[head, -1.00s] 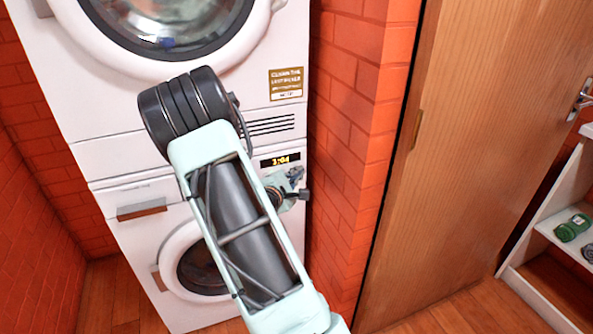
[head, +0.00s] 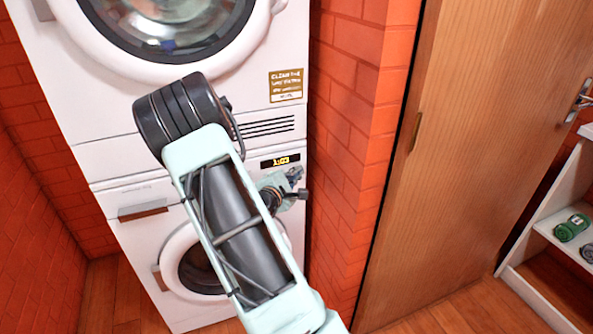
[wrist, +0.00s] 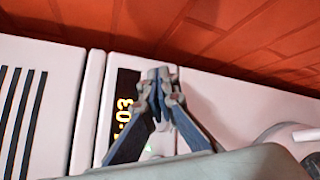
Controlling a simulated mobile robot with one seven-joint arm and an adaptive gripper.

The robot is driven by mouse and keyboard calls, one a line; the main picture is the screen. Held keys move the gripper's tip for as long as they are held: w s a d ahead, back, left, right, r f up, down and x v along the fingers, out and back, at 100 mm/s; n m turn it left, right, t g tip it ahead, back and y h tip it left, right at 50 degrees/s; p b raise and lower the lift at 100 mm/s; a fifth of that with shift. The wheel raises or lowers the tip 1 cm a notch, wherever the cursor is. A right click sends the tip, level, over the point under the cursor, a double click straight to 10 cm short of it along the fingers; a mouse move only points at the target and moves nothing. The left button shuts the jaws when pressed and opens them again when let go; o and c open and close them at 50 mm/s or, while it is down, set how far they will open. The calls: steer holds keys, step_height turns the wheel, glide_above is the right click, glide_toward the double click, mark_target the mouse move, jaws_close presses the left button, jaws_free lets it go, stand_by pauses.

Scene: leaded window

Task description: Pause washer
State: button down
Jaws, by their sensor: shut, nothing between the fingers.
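The washer (head: 130,195) is the white lower machine of a stack, with a round door at its front. Its small black display (head: 280,161) reads 1:03 in yellow and shows sideways in the wrist view (wrist: 123,108). My gripper (head: 295,174) is just below the display, at the panel's right end. In the wrist view its blue-grey fingertips (wrist: 160,78) are together, empty, over the panel beside the display.
A second white machine (head: 95,105) with a round door sits on top. A red brick wall (head: 355,130) stands close on the right of the washer. Further right are a wooden door (head: 460,140) and a white shelf (head: 540,225) with a green jar (head: 571,228).

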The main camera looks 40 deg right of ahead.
steer(key=shift+s+a, duration=0.1)
steer(key=shift+s, duration=0.2)
steer(key=shift+s+a+p, duration=0.2)
steer(key=shift+s+a, duration=0.05)
steer(key=shift+s, duration=0.7)
steer(key=shift+s+a+p, duration=0.15)
steer(key=shift+s+a, duration=0.05)
steer(key=shift+s, duration=0.75)
steer(key=shift+s+a+p, duration=0.2)
steer(key=shift+s+a, duration=0.05)
steer(key=shift+s, duration=0.7)
